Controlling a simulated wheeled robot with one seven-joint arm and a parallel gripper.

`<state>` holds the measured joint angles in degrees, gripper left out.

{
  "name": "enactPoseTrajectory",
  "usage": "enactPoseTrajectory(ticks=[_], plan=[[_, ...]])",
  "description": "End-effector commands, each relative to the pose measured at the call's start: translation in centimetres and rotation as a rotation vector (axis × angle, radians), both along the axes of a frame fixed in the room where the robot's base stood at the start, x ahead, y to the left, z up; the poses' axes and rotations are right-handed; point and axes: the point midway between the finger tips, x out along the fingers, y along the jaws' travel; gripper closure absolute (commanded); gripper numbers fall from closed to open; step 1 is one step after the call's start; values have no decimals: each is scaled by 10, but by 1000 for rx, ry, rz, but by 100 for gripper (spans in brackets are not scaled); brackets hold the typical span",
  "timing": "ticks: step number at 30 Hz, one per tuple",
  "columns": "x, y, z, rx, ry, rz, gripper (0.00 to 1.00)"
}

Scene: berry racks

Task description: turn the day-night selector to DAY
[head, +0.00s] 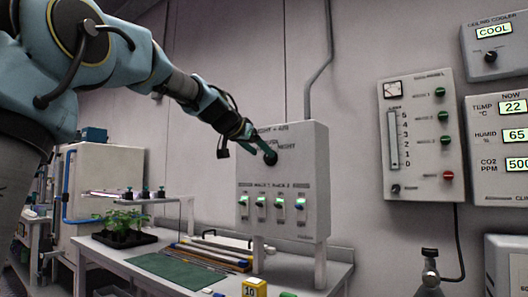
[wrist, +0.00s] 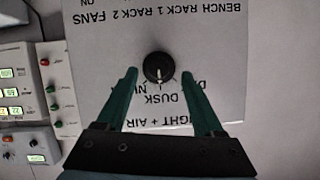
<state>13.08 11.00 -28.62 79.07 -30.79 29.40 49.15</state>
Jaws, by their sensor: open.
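The day-night selector is a round black knob (head: 270,158) on the front of a pale grey control box (head: 312,180). In the wrist view, the picture is upside down and the knob (wrist: 158,66) shows a pale pointer mark on its lower side, towards the labels. The DUSK label reads clearly there; the DAY and NIGHT labels are partly hidden by the fingers. I cannot tell exactly which label the pointer meets. My gripper (head: 259,147) is open at the knob, with its green fingers (wrist: 159,75) on either side and gaps showing between.
Several switches (head: 273,203) sit in a row below the knob. Another panel with a gauge and buttons (head: 418,140) hangs to the right. The bench (head: 335,272) below holds a green mat (head: 178,270), rods and a plant tray (head: 124,238).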

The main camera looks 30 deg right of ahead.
Motion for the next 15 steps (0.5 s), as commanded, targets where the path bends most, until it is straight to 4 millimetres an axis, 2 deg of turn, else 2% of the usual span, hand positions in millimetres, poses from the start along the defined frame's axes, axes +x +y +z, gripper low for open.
enactPoseTrajectory(ticks=[3,6,15], plan=[[7,-14,-5,1,3,-2,31],[12,-20,-9,-1,2,1,31],[14,-23,-12,0,-1,2,31]])
